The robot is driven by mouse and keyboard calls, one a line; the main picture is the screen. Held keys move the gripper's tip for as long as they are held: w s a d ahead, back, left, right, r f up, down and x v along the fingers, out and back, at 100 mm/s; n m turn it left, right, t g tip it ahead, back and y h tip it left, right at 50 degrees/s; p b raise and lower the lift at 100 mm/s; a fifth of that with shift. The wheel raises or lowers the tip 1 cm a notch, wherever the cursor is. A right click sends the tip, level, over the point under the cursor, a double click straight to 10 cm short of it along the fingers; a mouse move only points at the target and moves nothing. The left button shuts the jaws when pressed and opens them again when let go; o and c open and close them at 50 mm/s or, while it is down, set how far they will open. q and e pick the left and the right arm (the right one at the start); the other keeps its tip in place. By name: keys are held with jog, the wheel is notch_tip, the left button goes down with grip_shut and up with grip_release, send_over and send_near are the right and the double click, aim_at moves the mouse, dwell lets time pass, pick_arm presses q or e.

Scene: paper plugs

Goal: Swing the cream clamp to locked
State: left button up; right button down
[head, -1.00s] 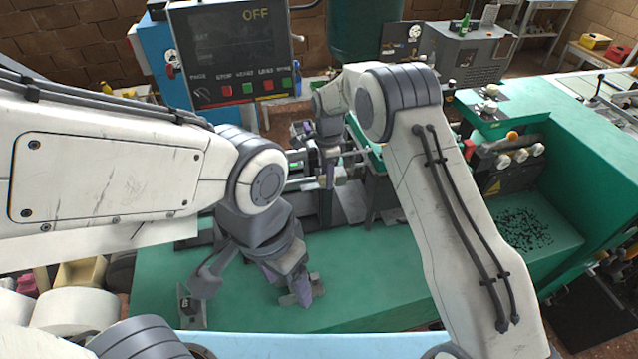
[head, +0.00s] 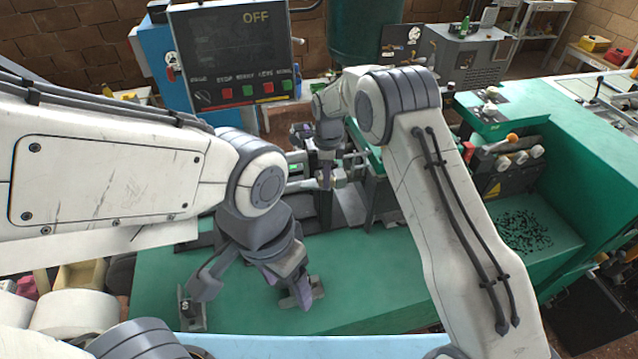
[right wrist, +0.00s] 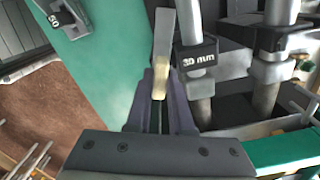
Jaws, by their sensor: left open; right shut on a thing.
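The cream clamp (right wrist: 162,75) shows in the right wrist view as a narrow grey lever with a cream end. The cream end sits between my right gripper's fingers (right wrist: 160,92), which are shut on it. In the head view my right gripper (head: 327,178) reaches down into the machine's middle, and the clamp is hard to make out there.
A post with a "39 mm" tag (right wrist: 197,55) stands close right of the lever; another tagged part (right wrist: 62,18) is at upper left. A control panel (head: 232,55) reading OFF stands behind. The front deck (head: 375,280) has free room.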

jog(key=m, duration=0.4)
jog(key=shift+m, duration=0.4)
jog(key=m, duration=0.4)
jog(key=shift+m, duration=0.4)
jog(key=c, duration=0.9)
grip_release()
jog(key=shift+r, duration=0.15)
jog(key=shift+r+p, duration=2.45)
jog(key=shift+r, duration=0.95)
